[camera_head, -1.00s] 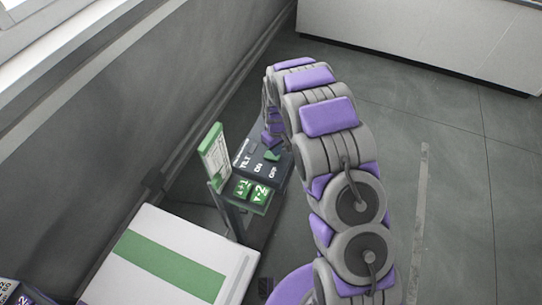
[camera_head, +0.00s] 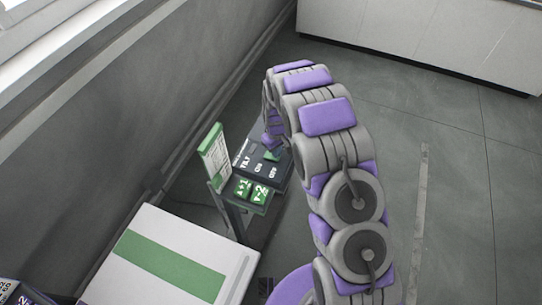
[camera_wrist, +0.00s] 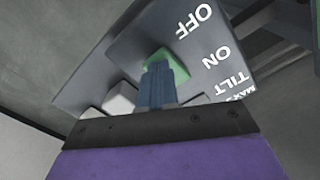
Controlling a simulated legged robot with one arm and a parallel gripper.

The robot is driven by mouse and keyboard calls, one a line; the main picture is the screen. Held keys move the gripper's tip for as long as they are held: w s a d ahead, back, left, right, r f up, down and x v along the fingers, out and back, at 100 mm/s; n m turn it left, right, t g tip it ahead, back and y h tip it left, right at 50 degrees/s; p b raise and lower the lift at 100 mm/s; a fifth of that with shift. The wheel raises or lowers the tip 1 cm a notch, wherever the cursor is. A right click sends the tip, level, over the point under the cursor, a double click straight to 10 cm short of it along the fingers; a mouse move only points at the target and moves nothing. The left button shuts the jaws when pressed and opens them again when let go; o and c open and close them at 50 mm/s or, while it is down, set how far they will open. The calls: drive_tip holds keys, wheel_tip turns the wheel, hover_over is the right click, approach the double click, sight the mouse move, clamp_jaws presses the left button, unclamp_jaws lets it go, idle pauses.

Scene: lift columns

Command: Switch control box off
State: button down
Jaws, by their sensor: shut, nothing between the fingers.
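The control box (camera_head: 245,160) is a dark panel with white ON, OFF and TILT lettering, standing by the wall left of my arm. In the wrist view the panel (camera_wrist: 140,45) fills the upper middle, with OFF at its top. A green switch (camera_wrist: 168,58) shows just beyond my fingertips; it also shows in the head view (camera_head: 272,155). My gripper (camera_wrist: 158,75) is shut and empty, its blue-grey fingers at the green switch. They seem to touch or nearly touch it; I cannot tell which.
Two green buttons (camera_head: 251,190) sit on the box's near part. A green and white sign (camera_head: 214,157) stands beside it. A white case with a green stripe (camera_head: 170,264) lies in front. The floor (camera_head: 455,180) to the right is clear.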

drive_tip(key=shift+f, duration=0.4)
drive_tip(key=shift+r, duration=0.1)
drive_tip(key=shift+r+p, duration=0.65)
drive_tip(key=shift+r, duration=1.1)
drive_tip(key=shift+r+p, duration=0.5)
drive_tip(key=shift+r, duration=1.15)
